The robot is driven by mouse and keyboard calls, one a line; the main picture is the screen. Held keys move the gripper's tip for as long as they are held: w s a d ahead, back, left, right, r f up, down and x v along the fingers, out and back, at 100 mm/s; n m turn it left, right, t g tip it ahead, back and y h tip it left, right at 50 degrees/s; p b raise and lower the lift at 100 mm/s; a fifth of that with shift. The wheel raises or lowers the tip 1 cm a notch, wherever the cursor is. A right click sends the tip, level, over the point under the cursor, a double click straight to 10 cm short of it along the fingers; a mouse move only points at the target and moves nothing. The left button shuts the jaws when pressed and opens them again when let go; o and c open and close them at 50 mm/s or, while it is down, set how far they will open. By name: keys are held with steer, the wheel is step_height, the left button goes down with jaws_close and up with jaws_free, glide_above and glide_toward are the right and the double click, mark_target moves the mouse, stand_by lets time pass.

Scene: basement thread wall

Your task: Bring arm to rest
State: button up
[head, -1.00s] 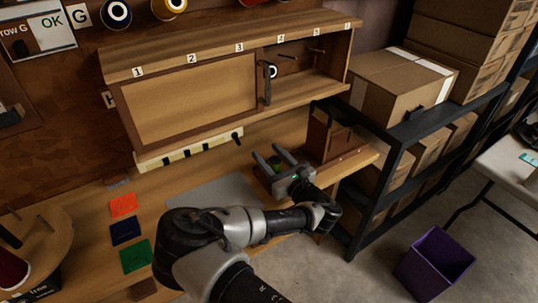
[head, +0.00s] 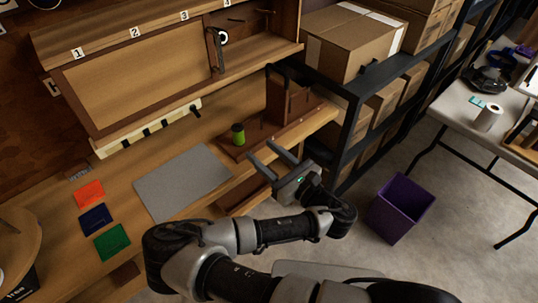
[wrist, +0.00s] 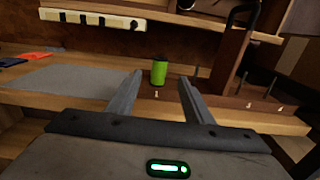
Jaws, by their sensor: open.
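My gripper (head: 272,158) is open and empty, in front of the workbench edge in the head view. My arm reaches from the lower left and bends up to it. In the wrist view, my two fingers (wrist: 158,88) are spread apart with nothing between them. A green spool (head: 238,134) stands upright on a wooden peg base (head: 262,131) on the bench, beyond the fingertips. The spool also shows in the wrist view (wrist: 159,72), beyond the gap between the fingers.
A wooden cabinet (head: 140,84) with numbered labels stands above the bench. A grey mat (head: 182,182) and red, blue and green squares lie on the bench. Shelves with cardboard boxes (head: 352,42) stand right. A purple bin (head: 401,207) is on the floor, with open floor around it.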

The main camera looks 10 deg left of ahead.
steer(key=shift+v, duration=0.8)
